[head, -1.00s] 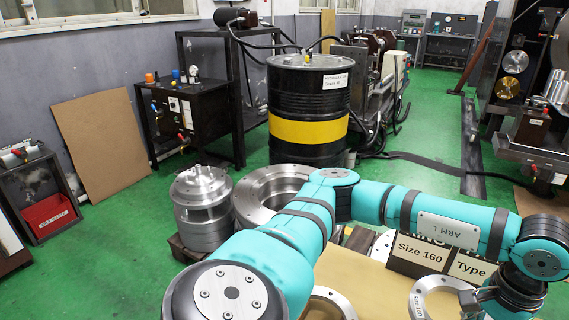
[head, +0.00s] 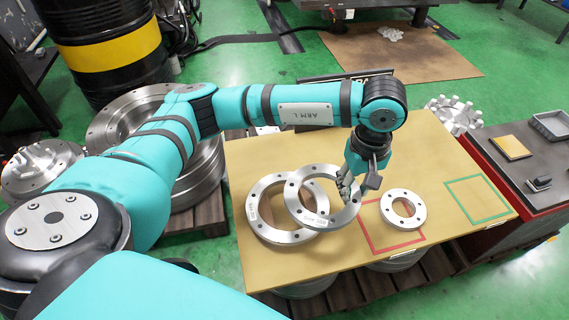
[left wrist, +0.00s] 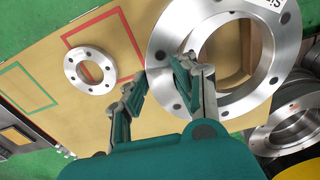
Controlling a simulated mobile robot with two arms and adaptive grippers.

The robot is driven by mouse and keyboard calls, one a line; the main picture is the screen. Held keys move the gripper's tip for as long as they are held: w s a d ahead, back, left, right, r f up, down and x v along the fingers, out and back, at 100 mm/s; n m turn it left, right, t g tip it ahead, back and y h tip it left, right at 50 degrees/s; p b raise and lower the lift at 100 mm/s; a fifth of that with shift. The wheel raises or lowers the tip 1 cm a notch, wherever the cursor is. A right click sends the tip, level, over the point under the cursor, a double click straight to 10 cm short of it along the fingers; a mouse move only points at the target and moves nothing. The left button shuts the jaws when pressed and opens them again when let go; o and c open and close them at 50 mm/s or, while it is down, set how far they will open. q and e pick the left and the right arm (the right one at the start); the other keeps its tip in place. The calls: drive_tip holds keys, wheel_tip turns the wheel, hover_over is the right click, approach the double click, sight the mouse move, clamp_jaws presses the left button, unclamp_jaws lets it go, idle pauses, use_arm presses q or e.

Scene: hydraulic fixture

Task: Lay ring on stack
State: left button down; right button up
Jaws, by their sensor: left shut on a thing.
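My left gripper (head: 347,188) is shut on the right rim of a large steel bolt-hole ring (head: 294,188). In the left wrist view the gripper (left wrist: 156,81) has a finger on each side of the rim of this ring (left wrist: 157,55). A second large ring (head: 255,218) lies on the tan board. The held ring overlaps its right part in the head view, offset to the right; I cannot tell whether they touch. A smaller ring (head: 420,212) lies flat to the right, partly over a red square outline; it also shows in the left wrist view (left wrist: 71,68). My right gripper is out of view.
The tan board (head: 300,270) has a free green square outline (head: 478,198) at right. A dark bench (head: 510,175) with a grey tray (head: 550,126) adjoins it. Large metal flanges (head: 195,185) stand at left near a black and yellow drum (head: 105,45).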

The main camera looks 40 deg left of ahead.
sight(312, 165)
use_arm(q)
drive_tip(key=d+f+n, duration=0.3)
drive_tip(key=d+n, duration=0.2)
drive_tip(key=n, duration=0.1)
drive_tip(key=shift+n, duration=0.3)
drive_tip(key=a, duration=1)
drive_tip(key=a+f, duration=0.1)
drive_tip(key=a, duration=0.4)
drive_tip(key=shift+w, duration=0.4)
drive_tip(key=shift+a, duration=0.45)
wheel_tip(312, 165, down, 3)
drive_tip(key=shift+b, duration=0.45)
drive_tip(key=shift+f, duration=0.4)
drive_tip(key=c, duration=1.4)
unclamp_jaws()
drive_tip(key=o, duration=0.4)
drive_tip(key=shift+c, duration=0.2)
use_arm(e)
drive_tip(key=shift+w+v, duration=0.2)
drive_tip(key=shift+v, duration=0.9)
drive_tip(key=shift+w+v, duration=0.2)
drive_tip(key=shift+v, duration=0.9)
